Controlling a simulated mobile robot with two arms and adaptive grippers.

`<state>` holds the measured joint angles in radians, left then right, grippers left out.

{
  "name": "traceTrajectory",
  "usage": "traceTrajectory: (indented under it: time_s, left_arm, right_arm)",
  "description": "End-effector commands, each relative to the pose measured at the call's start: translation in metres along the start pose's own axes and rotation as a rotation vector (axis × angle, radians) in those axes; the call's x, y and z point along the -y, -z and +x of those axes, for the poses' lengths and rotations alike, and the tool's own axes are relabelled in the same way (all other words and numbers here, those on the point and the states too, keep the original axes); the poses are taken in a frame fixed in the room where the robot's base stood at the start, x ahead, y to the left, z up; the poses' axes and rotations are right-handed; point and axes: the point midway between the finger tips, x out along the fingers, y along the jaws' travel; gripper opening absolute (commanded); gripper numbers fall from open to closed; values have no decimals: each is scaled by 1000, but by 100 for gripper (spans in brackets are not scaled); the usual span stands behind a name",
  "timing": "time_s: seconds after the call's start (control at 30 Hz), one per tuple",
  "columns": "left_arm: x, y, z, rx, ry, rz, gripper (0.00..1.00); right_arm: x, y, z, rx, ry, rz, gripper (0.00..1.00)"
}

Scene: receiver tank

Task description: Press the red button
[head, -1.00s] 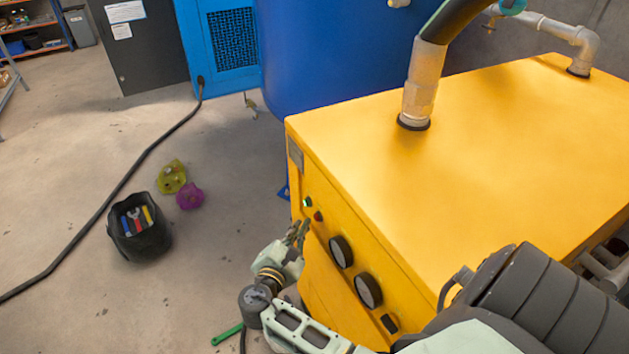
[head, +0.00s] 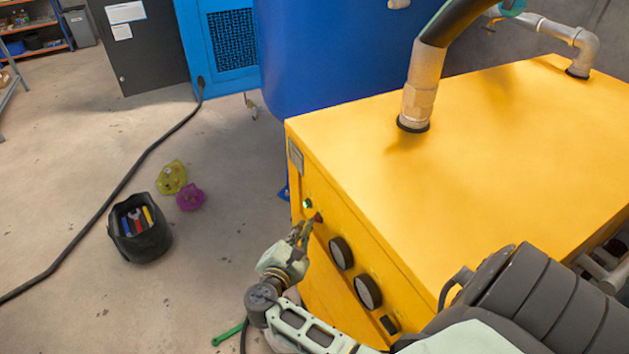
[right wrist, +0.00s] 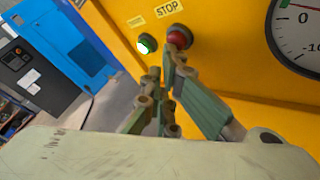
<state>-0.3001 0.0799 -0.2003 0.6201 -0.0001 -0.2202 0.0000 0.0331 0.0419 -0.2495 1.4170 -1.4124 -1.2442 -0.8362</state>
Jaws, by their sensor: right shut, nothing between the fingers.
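The red button (right wrist: 179,37) is on the front panel of the yellow machine (head: 480,150), under a STOP label (right wrist: 168,9) in the right wrist view. In the head view the red button (head: 318,217) shows just above my gripper. My right gripper (head: 305,226) is shut and empty, pointing at the panel. In the right wrist view its fingertips (right wrist: 163,62) are just below the red button; one tip overlaps its lower edge, and I cannot tell whether it touches. A lit green button (right wrist: 147,44) sits left of the red one. My left gripper is not in view.
Two black-rimmed gauges (head: 341,252) are right of the buttons on the panel. A black tool bag (head: 139,243), yellow and purple objects (head: 190,197) and a green tool (head: 228,334) lie on the floor. A black hose (head: 115,190) crosses the floor at left.

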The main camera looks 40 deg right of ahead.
Motion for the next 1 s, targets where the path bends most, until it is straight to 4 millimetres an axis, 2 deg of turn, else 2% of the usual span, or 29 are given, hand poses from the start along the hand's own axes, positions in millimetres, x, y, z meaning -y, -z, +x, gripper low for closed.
traceTrajectory:
  time_s: [0.67, 1.0]
  left_arm:
    - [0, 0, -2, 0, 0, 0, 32]
    - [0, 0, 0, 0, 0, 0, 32]
  right_arm:
    - [3, -3, 4, 2, 1, 0, 0]
    - [-4, 4, -5, 2, 1, 1, 0]
